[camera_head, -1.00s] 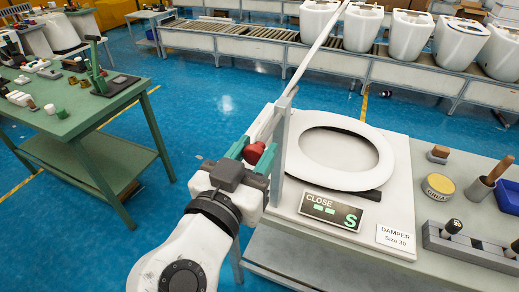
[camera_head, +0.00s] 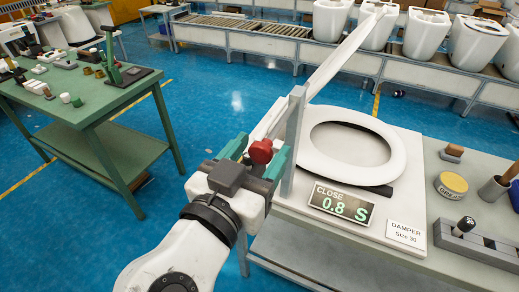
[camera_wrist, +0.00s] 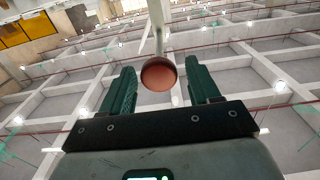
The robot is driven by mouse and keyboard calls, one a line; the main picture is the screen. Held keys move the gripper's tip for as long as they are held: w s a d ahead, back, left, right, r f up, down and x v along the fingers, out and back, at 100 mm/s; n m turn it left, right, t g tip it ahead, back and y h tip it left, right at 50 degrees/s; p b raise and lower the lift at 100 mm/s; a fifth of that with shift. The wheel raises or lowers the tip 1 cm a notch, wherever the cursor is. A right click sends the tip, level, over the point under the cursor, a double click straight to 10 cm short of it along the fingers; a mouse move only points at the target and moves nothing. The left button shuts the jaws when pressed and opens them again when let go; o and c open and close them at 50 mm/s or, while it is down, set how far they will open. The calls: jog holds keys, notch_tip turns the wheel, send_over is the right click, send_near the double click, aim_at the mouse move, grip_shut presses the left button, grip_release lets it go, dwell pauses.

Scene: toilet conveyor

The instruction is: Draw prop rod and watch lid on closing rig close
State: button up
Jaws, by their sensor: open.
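The closing rig has a pale base plate (camera_head: 405,222) with a white seat ring (camera_head: 398,150) lying on it. The white lid (camera_head: 335,62) is raised and tilted, seen nearly edge-on, rising up and right from the rig's left side. A grey upright post (camera_head: 294,140) stands beside the ring. The display (camera_head: 341,205) reads CLOSE 0.8 S. The red knob (camera_head: 261,151) of the prop rod lies between the green fingers of my open gripper (camera_head: 255,156). In the wrist view the knob (camera_wrist: 158,74) sits between the spread fingers, with a pale bar behind it.
The rig's bench holds a DAMPER Size 30 card (camera_head: 405,234), a yellow grease tin (camera_head: 452,185) and a grey holder block (camera_head: 470,243). A green table (camera_head: 110,105) stands at left. Blue floor (camera_head: 200,95) is open between them; a conveyor with toilets runs behind.

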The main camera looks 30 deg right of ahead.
jog(key=b+v, duration=0.2)
jog(key=v, duration=0.8)
jog(key=w+d+f+n+g+y, duration=0.1)
jog(key=d+f+n+g+y, duration=0.2)
jog(key=d+f, duration=0.65)
jog(key=w+d+f+n+g+y, duration=0.15)
jog(key=d+f+n+y, duration=0.35)
jog(key=f, duration=0.8)
jog(key=s+d+f+n+g+y, duration=0.1)
jog(key=s+d+f+g+y, duration=0.1)
jog(key=s+f, duration=0.6)
jog(key=s+d+f+n+g+y, duration=0.1)
jog(key=s+d+f+g+y, duration=0.2)
jog(key=s+f, duration=0.5)
jog(key=shift+s+d+f+y, duration=0.35)
jog(key=shift+f+y, duration=0.2)
jog(key=shift+y, duration=0.15)
